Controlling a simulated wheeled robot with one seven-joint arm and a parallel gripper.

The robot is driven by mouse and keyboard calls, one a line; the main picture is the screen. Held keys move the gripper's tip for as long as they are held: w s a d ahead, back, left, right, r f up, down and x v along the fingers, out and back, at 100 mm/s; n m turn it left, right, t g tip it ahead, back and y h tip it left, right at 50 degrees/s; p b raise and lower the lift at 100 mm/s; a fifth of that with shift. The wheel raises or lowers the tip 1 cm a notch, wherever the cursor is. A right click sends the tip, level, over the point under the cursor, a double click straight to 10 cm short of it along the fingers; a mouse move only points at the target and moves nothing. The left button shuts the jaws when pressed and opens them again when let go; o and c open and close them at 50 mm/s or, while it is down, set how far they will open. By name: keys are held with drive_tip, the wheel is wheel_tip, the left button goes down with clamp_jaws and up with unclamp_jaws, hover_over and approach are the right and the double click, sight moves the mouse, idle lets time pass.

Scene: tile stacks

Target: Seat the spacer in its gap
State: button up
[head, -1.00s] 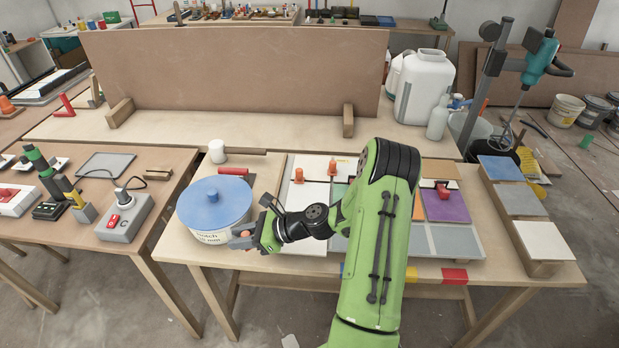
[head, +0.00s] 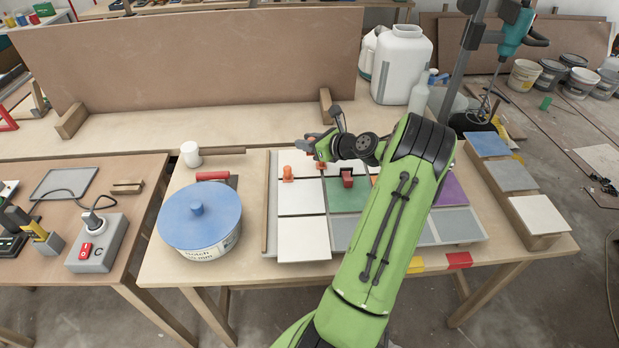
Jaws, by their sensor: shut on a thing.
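My gripper (head: 316,146) is over the back left part of the tile panel (head: 268,200), above the pale tiles. It is shut on a small orange spacer (head: 304,146), mostly hidden by the fingers. Another orange spacer (head: 288,173) stands on the panel at the left, between pale tiles (head: 301,198). A further orange piece (head: 322,165) shows just below my gripper, partly covered. The gap for the held spacer cannot be made out; my arm covers much of the panel's middle and right.
A blue-lidded bucket (head: 200,215) stands left of the panel, with a white cup (head: 190,154) behind it. Tile stacks (head: 540,214) line the right. A brown board (head: 190,60) stands behind.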

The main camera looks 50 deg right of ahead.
sight(308, 175)
wheel_tip(308, 175, down, 10)
drive_tip(key=shift+r+b, duration=0.2)
drive_tip(key=shift+b, duration=0.55)
drive_tip(key=shift+f, duration=0.15)
drive_tip(key=o, duration=1)
drive_tip(key=shift+f+b, duration=0.15)
drive_tip(key=shift+b, duration=0.35)
